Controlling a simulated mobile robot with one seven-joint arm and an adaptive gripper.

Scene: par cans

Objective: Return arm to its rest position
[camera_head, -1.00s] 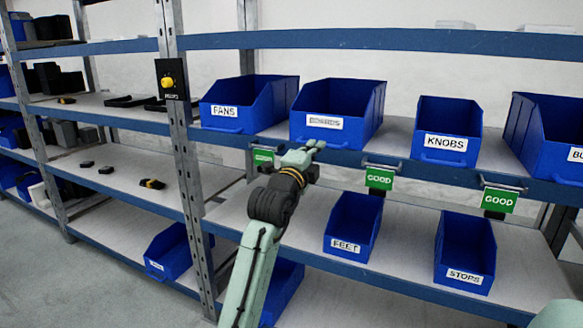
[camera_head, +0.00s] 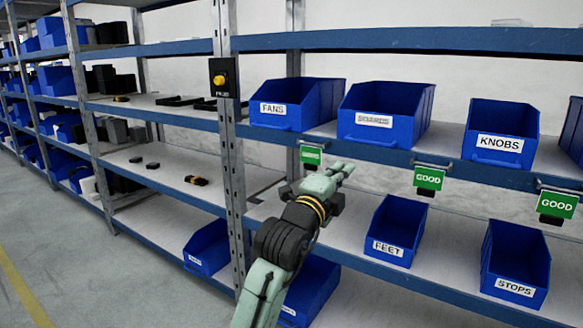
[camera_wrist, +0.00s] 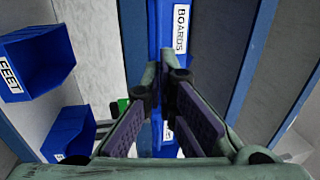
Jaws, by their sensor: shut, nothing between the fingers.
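My pale green arm rises from the bottom of the head view. My gripper (camera_head: 343,168) is at its end, in front of the shelf rack between the upper bins and the lower shelf. Its fingers are shut and nothing is held. In the wrist view the finger pads of the gripper (camera_wrist: 166,72) show in the middle, close to the camera. The blue boards bin (camera_wrist: 181,30) shows beyond them. The arm is still extended toward the rack and bent at the wrist.
The upper shelf carries the fans bin (camera_head: 286,106), boards bin (camera_head: 390,110) and knobs bin (camera_head: 498,143). The feet bin (camera_head: 388,245) and stops bin (camera_head: 515,274) stand below. Green tags (camera_head: 428,179) hang from the shelf edge. A rack post (camera_head: 232,170) stands left of the arm. The floor at left is clear.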

